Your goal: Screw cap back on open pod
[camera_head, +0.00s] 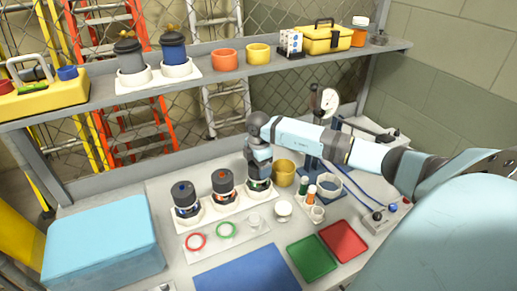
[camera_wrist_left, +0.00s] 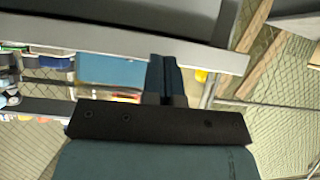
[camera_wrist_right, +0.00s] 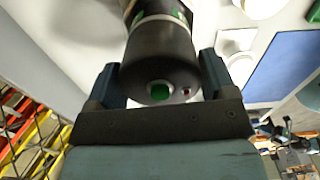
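Three dark pods stand in a white rack (camera_head: 203,223): one with a blue mark (camera_head: 185,194), one with an orange mark (camera_head: 223,184), and one with a green band (camera_head: 258,185) at the right end. My right gripper (camera_head: 259,165) comes down over the green pod and hides most of its top. In the right wrist view, a black cap (camera_wrist_right: 160,68) with a green dot lies between the fingers (camera_wrist_right: 162,80), which sit close against its sides. Whether the cap's thread is fully seated is hidden. My left gripper (camera_wrist_left: 165,80) is empty, its fingers together, away from the rack.
A red ring (camera_head: 196,242) and green ring (camera_head: 226,229) lie before the rack. A yellow cup (camera_head: 284,172), gauge stand (camera_head: 329,99), green tray (camera_head: 311,259) and red tray (camera_head: 344,241) are to the right. A blue box (camera_head: 103,241) stands left; a shelf (camera_head: 215,76) runs above.

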